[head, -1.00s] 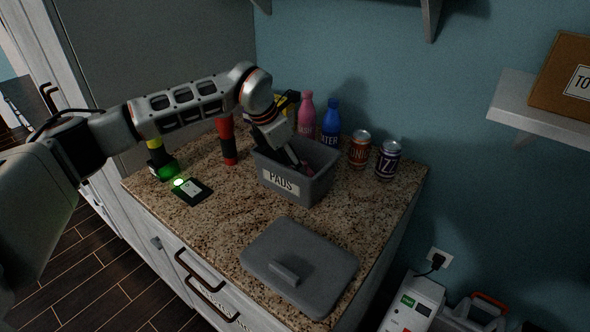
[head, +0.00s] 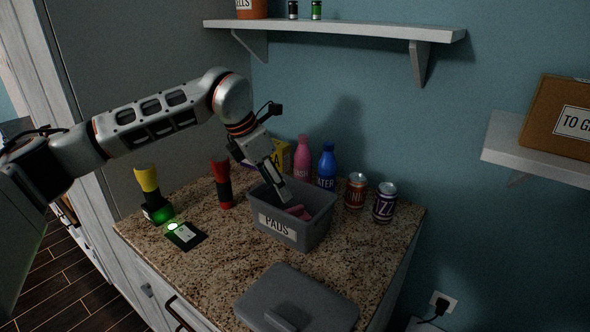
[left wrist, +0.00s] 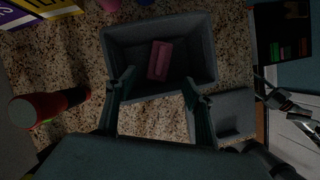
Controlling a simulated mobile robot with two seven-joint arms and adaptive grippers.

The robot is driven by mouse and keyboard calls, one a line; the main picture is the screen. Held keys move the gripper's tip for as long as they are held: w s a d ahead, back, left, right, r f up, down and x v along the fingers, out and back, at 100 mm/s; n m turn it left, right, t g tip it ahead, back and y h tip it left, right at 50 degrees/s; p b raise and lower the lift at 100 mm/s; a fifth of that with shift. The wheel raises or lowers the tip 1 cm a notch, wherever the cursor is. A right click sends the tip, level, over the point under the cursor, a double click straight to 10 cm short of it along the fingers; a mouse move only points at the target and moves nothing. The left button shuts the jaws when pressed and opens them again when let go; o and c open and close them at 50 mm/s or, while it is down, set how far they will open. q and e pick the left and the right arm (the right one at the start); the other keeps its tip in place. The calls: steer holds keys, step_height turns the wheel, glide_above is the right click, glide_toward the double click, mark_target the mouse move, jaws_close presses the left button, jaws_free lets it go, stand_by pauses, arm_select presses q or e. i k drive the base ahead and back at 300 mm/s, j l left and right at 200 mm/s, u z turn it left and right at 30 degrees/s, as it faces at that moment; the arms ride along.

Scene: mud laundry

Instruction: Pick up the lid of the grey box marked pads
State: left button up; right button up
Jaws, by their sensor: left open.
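The grey box marked PADS (head: 271,228) stands uncovered on the counter. Its grey lid (head: 330,300) lies flat on the counter in front of it, handle up, cut off by the lower picture edge. The lid also shows in the left wrist view (left wrist: 228,106), partly behind a finger. A pink block (left wrist: 160,60) lies inside the box. My left gripper (head: 284,197) points down over the box opening. In the left wrist view its fingers (left wrist: 160,88) are spread, with nothing between the tips.
Red (head: 223,185) and yellow-topped (head: 150,195) torches, bottles (head: 327,168) and cans (head: 384,203) stand around the box. A dark card with a green light (head: 186,236) lies left. A wall shelf (head: 340,30) hangs above. The counter left of the lid is clear.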

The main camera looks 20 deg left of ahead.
mark_target(283, 299)
steer(key=k, duration=1)
